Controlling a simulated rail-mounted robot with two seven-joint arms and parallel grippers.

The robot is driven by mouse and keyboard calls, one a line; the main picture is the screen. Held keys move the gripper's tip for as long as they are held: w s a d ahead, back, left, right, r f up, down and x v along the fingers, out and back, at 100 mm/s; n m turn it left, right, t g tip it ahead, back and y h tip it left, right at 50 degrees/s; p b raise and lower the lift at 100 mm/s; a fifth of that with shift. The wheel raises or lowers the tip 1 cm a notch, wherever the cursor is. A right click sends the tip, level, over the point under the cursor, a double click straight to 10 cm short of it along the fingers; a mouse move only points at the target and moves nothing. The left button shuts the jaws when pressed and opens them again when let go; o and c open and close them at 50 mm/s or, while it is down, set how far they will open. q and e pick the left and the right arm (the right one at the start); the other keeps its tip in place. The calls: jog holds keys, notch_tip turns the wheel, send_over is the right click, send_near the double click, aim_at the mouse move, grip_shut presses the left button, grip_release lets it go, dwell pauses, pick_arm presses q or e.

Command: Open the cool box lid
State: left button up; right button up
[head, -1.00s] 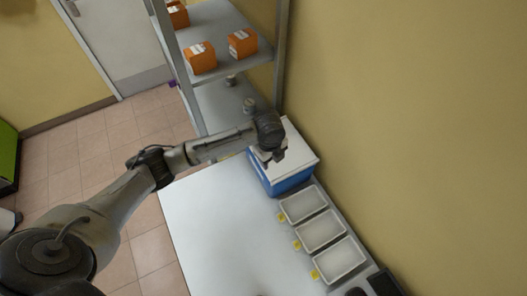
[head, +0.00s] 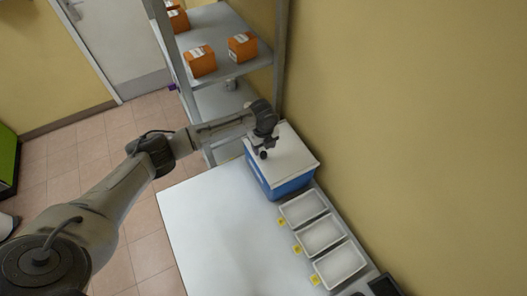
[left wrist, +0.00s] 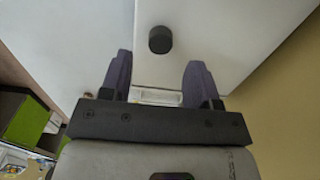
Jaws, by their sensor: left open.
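The cool box (head: 292,187) is blue with a white lid (head: 296,152) and stands at the table's far end against the wall. The lid looks shut. My left gripper (head: 262,147) is over the lid's left part in the head view. In the left wrist view the left gripper (left wrist: 157,78) is open, with two dark fingers apart and nothing between them. A black round knob (left wrist: 160,39) shows on a white surface just beyond the fingertips, roughly centred between them. My wrist hides part of the lid in the head view. My right gripper is not in view.
Several white trays (head: 321,234) with yellow tags line the wall side of the table in front of the box. A metal shelf (head: 215,58) with orange boxes (head: 200,61) rises behind the box. The table's left part (head: 215,220) is clear.

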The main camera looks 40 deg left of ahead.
aim_at(263, 154)
pick_arm(q)
jog(key=shift+f, duration=2.3)
jog(key=shift+c, duration=0.4)
grip_shut()
